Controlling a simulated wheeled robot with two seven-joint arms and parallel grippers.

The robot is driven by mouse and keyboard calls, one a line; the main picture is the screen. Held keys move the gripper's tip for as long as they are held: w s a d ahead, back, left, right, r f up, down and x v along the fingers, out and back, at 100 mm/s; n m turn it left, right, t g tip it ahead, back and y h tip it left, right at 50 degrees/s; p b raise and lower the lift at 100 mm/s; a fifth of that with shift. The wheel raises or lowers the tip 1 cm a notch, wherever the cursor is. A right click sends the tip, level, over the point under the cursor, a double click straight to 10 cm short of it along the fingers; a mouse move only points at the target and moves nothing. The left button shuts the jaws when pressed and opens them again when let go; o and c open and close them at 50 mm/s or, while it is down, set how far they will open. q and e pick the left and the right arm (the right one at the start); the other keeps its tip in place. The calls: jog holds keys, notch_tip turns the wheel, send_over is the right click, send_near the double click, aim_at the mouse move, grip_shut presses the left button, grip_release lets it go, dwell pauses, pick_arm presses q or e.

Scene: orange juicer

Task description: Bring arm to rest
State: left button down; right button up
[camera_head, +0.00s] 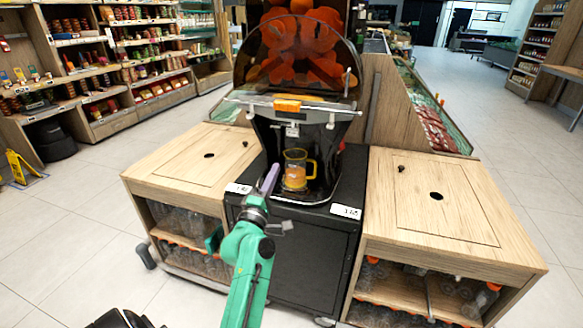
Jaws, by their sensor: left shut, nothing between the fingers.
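My left arm is green and reaches up from the bottom of the head view. My left gripper (270,174) is shut and empty, in front of the juicer's lower left side. The orange juicer (300,108) stands on a black cabinet (305,255). A clear jug (295,172) with a yellow handle and orange content stands in the juicer's bay, just right of my gripper. A small gap seems to lie between gripper and jug. My right gripper is not in view.
Wooden counters stand left (180,160) and right (465,215) of the cabinet, with bottles on shelves below. Grocery shelves (120,60) line the back left. A yellow floor sign (20,168) stands far left.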

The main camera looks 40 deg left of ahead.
pick_arm(q)
jog(key=w+d+f+m+g+h+p, duration=0.1)
jog(key=d+f+m+g+h, duration=0.15)
jog(key=f, duration=0.55)
jog(key=w+d+f+m+g+h+p, duration=0.1)
jog(key=w+d+f+m+h+p, duration=0.15)
jog(key=f, duration=0.55)
jog(key=s+d+f+m+g+h+p, duration=0.1)
jog(key=s+d+f+m+g, duration=0.25)
jog(key=f, duration=0.65)
jog(key=s+d+f+m+g+h+p, duration=0.15)
jog(key=s+d+f+m, duration=0.35)
jog(key=f, duration=0.5)
jog(key=s+d+f+m+g, duration=0.2)
jog(key=s+f+m+g, duration=0.25)
jog(key=s+f, duration=0.65)
jog(key=s+f+m+g+p, duration=0.1)
jog(key=s+f+m+g, duration=0.2)
jog(key=s, duration=0.9)
jog(key=s+a+f+m+g+p, duration=0.1)
jog(key=s+f+m+g, duration=0.2)
jog(key=s, duration=0.8)
jog(key=shift+s, duration=0.35)
jog(key=shift+y, duration=0.25)
